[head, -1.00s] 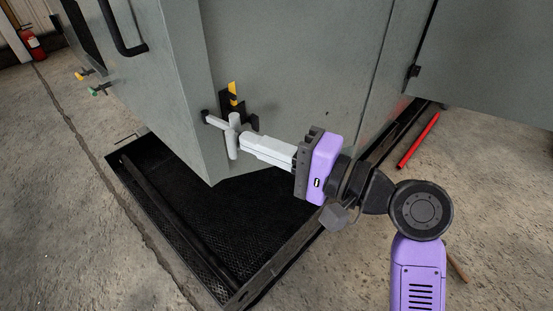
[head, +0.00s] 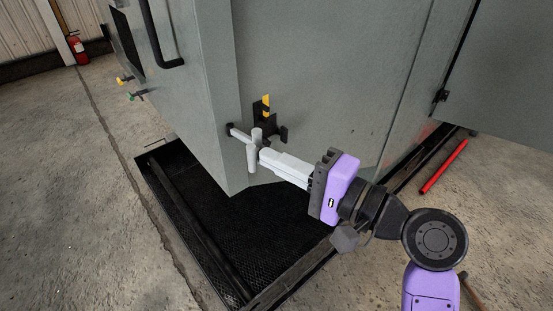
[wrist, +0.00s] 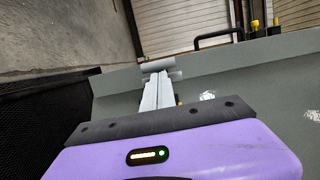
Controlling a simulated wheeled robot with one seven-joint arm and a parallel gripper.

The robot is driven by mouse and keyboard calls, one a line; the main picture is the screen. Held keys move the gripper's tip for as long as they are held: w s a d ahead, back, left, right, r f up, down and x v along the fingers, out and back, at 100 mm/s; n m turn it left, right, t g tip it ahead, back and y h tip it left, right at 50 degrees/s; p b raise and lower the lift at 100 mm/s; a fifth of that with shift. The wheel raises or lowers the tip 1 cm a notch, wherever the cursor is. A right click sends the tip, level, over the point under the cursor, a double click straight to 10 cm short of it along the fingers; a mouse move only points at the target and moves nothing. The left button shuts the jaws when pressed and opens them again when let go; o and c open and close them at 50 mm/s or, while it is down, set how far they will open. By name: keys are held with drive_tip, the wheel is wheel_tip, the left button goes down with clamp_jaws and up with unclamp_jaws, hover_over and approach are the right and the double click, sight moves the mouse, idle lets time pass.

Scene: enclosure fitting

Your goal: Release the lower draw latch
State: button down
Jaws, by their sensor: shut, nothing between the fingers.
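The lower draw latch has a black bracket with a yellow-and-black striped tab (head: 266,108) on the grey cabinet, close to its vertical corner. In front of it is a pale T-shaped handle (head: 252,155), an upright bar with a side rod ending in a dark knob. My gripper (head: 265,156) is shut, its long white fingers reaching from the right to the upright bar. In the wrist view the fingertips (wrist: 158,77) end at the pale crossbar (wrist: 158,65). I cannot tell whether they touch it. Nothing shows between the fingers. The cabinet face behind the handle is partly hidden.
A black mesh tray (head: 195,225) with a raised rim lies under the cabinet corner. A dark door handle (head: 163,45) is at upper left. An open grey panel (head: 510,70) stands at right. A red bar (head: 443,167) lies on the floor there.

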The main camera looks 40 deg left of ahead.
drive_tip(key=d+b, duration=0.2)
drive_tip(key=d, duration=0.5)
drive_tip(key=shift+d, duration=0.4)
